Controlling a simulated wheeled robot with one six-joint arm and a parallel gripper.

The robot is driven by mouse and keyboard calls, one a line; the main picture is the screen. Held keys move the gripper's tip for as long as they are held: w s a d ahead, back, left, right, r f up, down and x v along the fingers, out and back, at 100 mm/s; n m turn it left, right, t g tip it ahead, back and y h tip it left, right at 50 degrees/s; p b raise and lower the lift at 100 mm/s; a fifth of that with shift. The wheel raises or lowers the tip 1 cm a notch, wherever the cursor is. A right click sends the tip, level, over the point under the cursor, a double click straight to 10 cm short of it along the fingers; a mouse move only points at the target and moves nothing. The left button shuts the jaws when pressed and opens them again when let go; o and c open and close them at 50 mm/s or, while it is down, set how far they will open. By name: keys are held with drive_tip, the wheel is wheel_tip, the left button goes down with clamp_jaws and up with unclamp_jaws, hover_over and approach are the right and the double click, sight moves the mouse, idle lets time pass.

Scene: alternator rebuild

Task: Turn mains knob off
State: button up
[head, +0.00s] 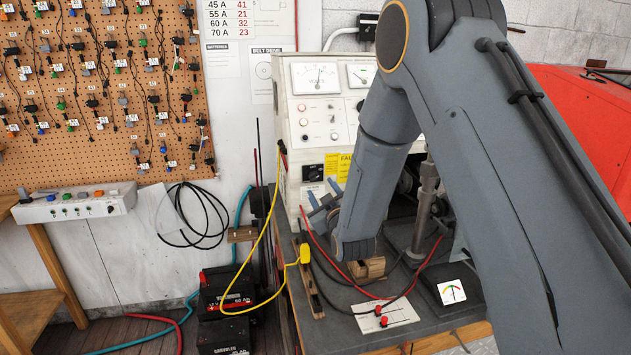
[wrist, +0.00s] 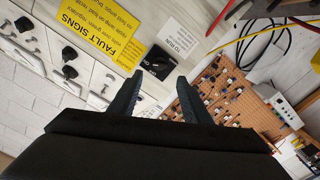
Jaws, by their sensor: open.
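The mains knob (head: 313,172) looks to be the black rotary switch low on the front of the white test bench, left of the yellow fault label. In the wrist view the black knob (wrist: 157,62) sits on a dark plate with small markings, just beyond my fingertips. Which way it points is too small to tell. My gripper (wrist: 156,84) is open and empty, with its two dark fingers pointing at the panel on either side of the knob. They look apart from it. In the head view my gripper (head: 324,194) is just below the knob.
The bench panel (head: 321,119) has gauges and several other knobs. A yellow cable (head: 270,205) hangs left of the bench, near a black battery (head: 229,288). Red and black leads and a small meter (head: 452,291) lie on the bench top. A pegboard (head: 100,80) hangs left.

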sight(313, 179)
drive_tip(key=shift+p+x, duration=1.25)
drive_tip(key=shift+x, duration=2.65)
drive_tip(key=shift+r, duration=0.1)
drive_tip(key=c, duration=1)
drive_tip(key=shift+c, duration=0.2)
drive_tip(key=shift+n+b, duration=0.35)
drive_tip(key=shift+n, duration=0.05)
drive_tip(key=n+b, duration=0.2)
drive_tip(key=shift+a+f+n, duration=0.1)
drive_tip(key=shift+f+n, duration=0.1)
drive_tip(key=shift+n, duration=0.2)
drive_tip(key=n+b, duration=0.2)
drive_tip(key=shift+n, duration=0.3)
drive_tip(key=n+b, duration=0.3)
drive_tip(key=n, duration=0.2)
drive_tip(key=shift+f+n+b, duration=0.1)
drive_tip(key=shift+n+b, duration=0.2)
drive_tip(key=shift+b, duration=0.1)
drive_tip(key=shift+s, duration=0.1)
